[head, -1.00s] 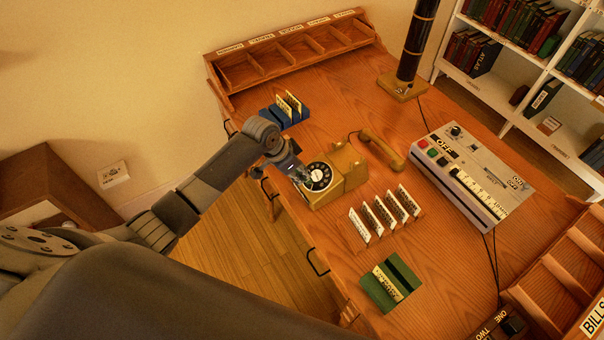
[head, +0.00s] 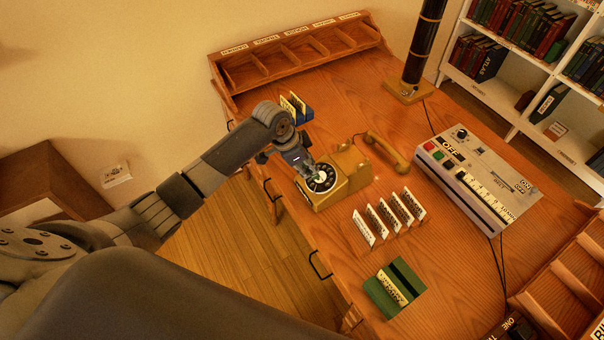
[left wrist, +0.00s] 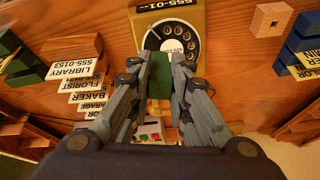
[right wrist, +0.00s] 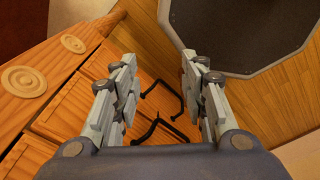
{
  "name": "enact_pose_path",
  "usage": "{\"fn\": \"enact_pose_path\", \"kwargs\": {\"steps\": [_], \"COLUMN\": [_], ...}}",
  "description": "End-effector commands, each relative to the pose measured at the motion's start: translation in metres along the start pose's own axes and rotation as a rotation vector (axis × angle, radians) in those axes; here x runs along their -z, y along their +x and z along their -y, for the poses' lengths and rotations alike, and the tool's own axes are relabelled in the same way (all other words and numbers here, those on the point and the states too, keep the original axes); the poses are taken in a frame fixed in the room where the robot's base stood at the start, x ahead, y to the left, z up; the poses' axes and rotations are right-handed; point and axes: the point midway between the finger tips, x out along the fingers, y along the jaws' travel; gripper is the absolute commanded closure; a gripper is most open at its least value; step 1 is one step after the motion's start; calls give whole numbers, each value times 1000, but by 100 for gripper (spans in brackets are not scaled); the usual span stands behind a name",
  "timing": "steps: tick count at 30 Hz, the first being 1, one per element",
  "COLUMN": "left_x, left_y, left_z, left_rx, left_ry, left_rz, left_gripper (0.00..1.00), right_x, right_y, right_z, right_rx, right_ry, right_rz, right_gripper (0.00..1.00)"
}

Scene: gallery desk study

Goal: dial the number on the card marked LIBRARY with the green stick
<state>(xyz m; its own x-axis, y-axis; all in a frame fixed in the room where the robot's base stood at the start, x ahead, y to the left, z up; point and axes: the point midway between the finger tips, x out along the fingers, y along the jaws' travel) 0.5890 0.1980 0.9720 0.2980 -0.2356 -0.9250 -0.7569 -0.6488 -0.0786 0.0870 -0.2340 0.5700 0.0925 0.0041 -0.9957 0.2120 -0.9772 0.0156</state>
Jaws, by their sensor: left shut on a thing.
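The yellow telephone (head: 350,165) stands on the desk with its black dial (head: 322,178) facing up. The dial also shows in the left wrist view (left wrist: 188,34). My left gripper (head: 304,168) is shut on the green stick (left wrist: 160,76), over the dial's upper left side. I cannot tell whether the stick's tip touches a finger hole. The LIBRARY card (left wrist: 72,68), reading 555-0153, stands in the row of white cards (head: 388,216). The phone's handset (head: 386,153) lies off to its right. My right gripper (right wrist: 160,85) is open and empty before wooden drawers.
A grey control box (head: 478,180) with buttons stands right of the phone. A green card holder (head: 395,288) is near the front, a blue one (head: 298,108) behind the phone. A pigeonhole rack (head: 290,55) lines the back edge. A wooden block with a hole (left wrist: 270,20) is near the phone.

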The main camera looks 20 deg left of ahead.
Motion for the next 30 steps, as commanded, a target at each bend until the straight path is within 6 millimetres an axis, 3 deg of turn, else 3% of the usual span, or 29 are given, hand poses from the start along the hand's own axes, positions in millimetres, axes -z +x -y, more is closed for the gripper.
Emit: {"fn": "enact_pose_path", "kwargs": {"steps": [1,6,15,22,30], "left_x": [4,18,24,25,25], "left_y": [8,10,3,2,21], "left_z": [7,24,44,48,48], "left_rx": [5,5,28,34,35], "left_ry": [76,389,766,847,848], "left_rz": [6,21,-7,-23,-23], "left_gripper": [100,100,100,100,100], "right_x": [-2,-5,-9,-10,-11], "right_y": [20,58,98,107,128], "right_z": [1,2,2,2,3], "right_rx": [1,1,1,1,1], "right_ry": [0,0,0,-1,-1], "right_rz": [0,0,-1,0,0], "right_gripper": [60,60,60,60,60]}}
